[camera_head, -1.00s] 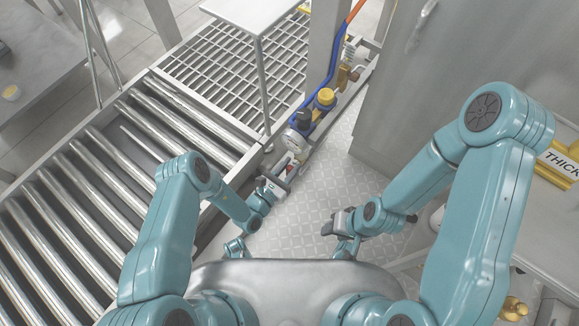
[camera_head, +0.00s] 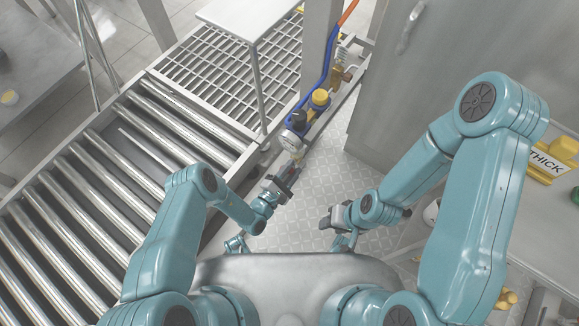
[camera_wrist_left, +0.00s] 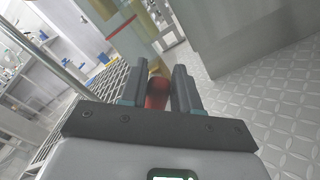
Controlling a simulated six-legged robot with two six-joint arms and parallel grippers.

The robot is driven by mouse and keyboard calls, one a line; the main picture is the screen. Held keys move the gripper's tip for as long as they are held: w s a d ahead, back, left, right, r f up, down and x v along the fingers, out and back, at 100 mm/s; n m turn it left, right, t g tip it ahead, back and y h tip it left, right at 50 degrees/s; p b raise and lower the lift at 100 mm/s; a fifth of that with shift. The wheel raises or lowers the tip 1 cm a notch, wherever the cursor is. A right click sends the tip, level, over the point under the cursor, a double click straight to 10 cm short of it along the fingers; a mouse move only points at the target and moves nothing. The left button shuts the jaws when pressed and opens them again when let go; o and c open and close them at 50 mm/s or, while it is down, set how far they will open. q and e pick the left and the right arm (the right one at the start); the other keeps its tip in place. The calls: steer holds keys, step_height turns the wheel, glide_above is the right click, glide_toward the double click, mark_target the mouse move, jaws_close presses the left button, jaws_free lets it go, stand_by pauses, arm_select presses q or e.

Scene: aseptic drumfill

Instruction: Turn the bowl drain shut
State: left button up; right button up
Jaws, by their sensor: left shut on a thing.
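The red drain knob (camera_wrist_left: 157,92) shows in the left wrist view, between the two fingers of my left gripper (camera_wrist_left: 160,85). The fingers are closed on its sides and hide part of it. In the head view my left gripper (camera_head: 286,176) is just below the air unit with the round gauge (camera_head: 290,140), black knob (camera_head: 299,117) and yellow cap (camera_head: 320,97); the drain knob is mostly hidden there by the gripper. My right gripper (camera_head: 335,219) hangs over the floor, apart from the unit; its jaws are too small to judge.
A roller conveyor (camera_head: 90,190) and a metal grating (camera_head: 235,75) lie left of the unit. A grey post (camera_head: 317,50) with a blue hose (camera_head: 326,65) stands behind it. A grey cabinet (camera_head: 430,80) is at right. Patterned floor (camera_head: 310,190) is clear between.

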arm_select(q)
steer(key=m, duration=0.3)
steer(key=f+m+p, duration=0.1)
steer(key=shift+s+d+m, duration=0.2)
steer(key=shift+d+m, duration=0.05)
steer(key=shift+m, duration=0.05)
steer(key=shift+f+m+p, duration=0.15)
steer(key=shift+f+m, duration=0.15)
steer(key=shift+m, duration=0.9)
steer(key=shift+f+m+p, duration=0.15)
steer(key=shift+f+m, duration=0.15)
steer(key=shift+m, duration=0.9)
steer(key=o, duration=1)
steer(key=shift+c, duration=0.2)
steer(key=shift+d, duration=0.1)
